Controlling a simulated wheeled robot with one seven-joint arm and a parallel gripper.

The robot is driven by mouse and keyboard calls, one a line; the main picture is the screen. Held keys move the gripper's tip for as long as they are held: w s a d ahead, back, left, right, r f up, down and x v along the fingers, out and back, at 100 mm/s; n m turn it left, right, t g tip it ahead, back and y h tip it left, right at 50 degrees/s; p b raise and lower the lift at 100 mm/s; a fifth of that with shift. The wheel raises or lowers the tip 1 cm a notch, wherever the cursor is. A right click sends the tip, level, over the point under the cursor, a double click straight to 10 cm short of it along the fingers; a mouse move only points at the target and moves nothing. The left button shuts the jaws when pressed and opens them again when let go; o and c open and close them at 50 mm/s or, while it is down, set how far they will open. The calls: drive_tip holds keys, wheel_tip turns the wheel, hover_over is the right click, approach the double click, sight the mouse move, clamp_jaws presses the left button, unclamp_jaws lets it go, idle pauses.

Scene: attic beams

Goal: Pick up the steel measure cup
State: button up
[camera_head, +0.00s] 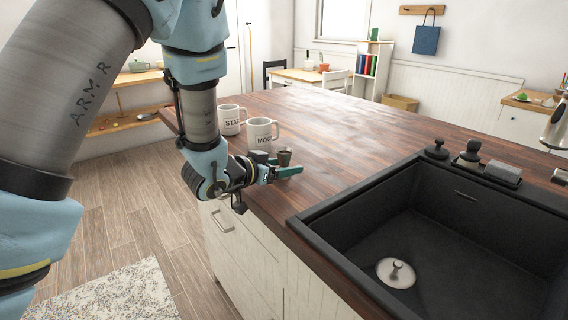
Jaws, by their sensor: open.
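A small dark metal cup (284,157), which looks like the steel measure cup, stands upright on the wooden counter near its left edge. My gripper (281,169) reaches in low from the left, with its teal fingers open. One finger shows in front of the cup and hides its base. I cannot tell whether the cup is between the fingers or whether they touch it.
Two white lettered mugs (261,135) (229,121) stand just behind my gripper. A black sink (355,225) is set into the counter (340,130) at the right, with a dark brush (471,153) behind it. The counter's middle is clear.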

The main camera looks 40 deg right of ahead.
clamp_jaws()
idle(0.5)
